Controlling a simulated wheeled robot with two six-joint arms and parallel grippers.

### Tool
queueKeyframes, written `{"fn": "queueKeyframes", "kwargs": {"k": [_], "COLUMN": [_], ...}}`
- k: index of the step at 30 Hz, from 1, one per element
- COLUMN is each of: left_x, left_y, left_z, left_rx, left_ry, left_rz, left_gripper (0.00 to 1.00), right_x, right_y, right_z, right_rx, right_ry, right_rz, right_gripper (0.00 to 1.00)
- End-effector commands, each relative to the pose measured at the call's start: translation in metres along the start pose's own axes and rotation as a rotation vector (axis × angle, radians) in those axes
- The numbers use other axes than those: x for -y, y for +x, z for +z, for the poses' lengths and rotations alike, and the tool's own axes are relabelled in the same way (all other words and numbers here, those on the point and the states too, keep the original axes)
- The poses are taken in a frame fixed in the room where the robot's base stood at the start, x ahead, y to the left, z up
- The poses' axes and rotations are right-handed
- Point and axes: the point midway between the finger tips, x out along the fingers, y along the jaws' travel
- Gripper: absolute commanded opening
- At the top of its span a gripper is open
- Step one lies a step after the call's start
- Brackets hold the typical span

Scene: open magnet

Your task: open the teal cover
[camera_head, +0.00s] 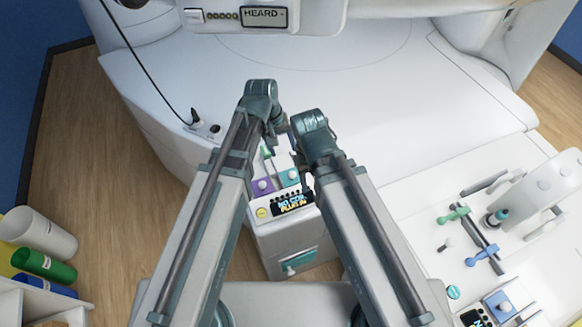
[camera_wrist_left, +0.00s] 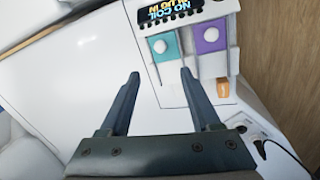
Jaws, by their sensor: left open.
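The teal cover (camera_head: 289,177) is a small square flap with a white knob, on the top panel of the white console. It also shows in the left wrist view (camera_wrist_left: 165,45), lying flat and looking shut. My left gripper (camera_wrist_left: 160,76) is open and empty, its fingertips just short of the teal cover in that view. In the head view the left gripper (camera_head: 272,141) is mostly hidden by its own arm. My right gripper (camera_head: 304,180) hangs near the panel's right side; its fingers are too hidden to tell their state.
A purple cover (camera_head: 262,186) with a white knob sits beside the teal one. A display (camera_head: 292,203) lies in front of them. A white bed (camera_head: 340,75) stretches behind. A side table (camera_head: 510,255) with several fittings stands at right.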

Motion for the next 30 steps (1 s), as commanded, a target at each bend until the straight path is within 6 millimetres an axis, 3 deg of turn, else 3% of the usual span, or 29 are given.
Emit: {"fn": "queueKeyframes", "kwargs": {"k": [11, 30], "left_x": [0.002, 0.002], "left_y": [0.018, 0.106], "left_z": [0.001, 0.001], "left_rx": [0.0, 0.0], "left_ry": [0.003, 0.004], "left_rz": [-0.001, -0.002], "left_gripper": [0.64, 0.64], "right_x": [0.002, 0.01], "right_y": [0.018, 0.104], "right_z": [-0.001, -0.006], "right_rx": [0.0, 0.0], "right_ry": [-0.001, 0.001], "right_rz": [0.0, 0.0], "right_gripper": [0.5, 0.5]}}
